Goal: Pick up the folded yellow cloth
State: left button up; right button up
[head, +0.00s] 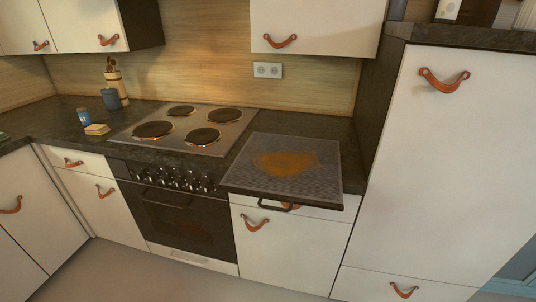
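The folded yellow cloth (97,129) lies on the dark countertop to the left of the stove, near the front edge. It looks like a small, flat, pale yellow stack. A small blue container with a light top (83,117) stands just behind it and to its left. Neither of my grippers shows in the head view.
A stove with several hotplates (187,128) is right of the cloth. A blue-grey cup (111,99) and a utensil holder (117,83) stand behind. A dark slab with an orange-brown patch (285,165) juts past the counter front. Tall white cabinet (430,160) at right.

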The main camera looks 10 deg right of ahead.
aim_at(99, 130)
jog(key=i+j+z, duration=0.1)
jog(key=j+z, duration=0.3)
jog(key=i+j+z, duration=0.1)
jog(key=z, duration=0.25)
jog(key=j, duration=0.1)
